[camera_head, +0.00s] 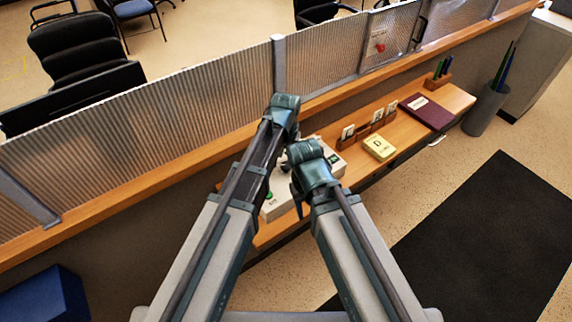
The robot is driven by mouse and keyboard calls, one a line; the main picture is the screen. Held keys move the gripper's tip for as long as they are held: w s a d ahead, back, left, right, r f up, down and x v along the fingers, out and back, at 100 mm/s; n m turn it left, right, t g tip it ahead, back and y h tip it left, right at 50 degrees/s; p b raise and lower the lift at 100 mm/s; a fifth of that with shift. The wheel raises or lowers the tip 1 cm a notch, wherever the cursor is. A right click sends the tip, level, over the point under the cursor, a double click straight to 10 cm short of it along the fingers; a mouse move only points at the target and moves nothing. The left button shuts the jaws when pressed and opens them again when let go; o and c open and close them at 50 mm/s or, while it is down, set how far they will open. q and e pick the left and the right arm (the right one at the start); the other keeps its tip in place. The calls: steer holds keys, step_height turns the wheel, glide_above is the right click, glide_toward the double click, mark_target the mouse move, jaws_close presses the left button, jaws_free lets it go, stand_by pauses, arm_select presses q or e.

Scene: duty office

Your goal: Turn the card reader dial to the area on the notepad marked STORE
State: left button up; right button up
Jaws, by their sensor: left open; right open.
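The card reader (275,208) is a pale box on the wooden counter shelf, with a green button (268,195) at its left end and a small green panel (338,162) at its right. My arms cover its middle, so its dial and pointer cannot be made out. The yellow notepad (379,147) lies to the right, with a large dark mark like a D and a smaller unreadable line. My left gripper (284,150) is over the reader's far side, mostly hidden, open. My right gripper (298,192) is open over the reader's near side. Contact cannot be told.
White cards (348,131) stand in a wooden rack behind the notepad. A maroon book (425,111) and pen holder (438,80) are farther right. A corrugated partition (150,135) runs behind the shelf. A grey bin (484,110) stands at its right end. A black mat (490,230) covers the floor.

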arm_select(q)
jaws_close()
steer(key=shift+m, duration=0.3)
steer(key=m, duration=0.4)
steer(key=shift+m, duration=0.4)
steer(key=m, duration=1.2)
steer(key=shift+m, duration=0.4)
steer(key=m, duration=0.5)
steer(key=shift+m, duration=0.3)
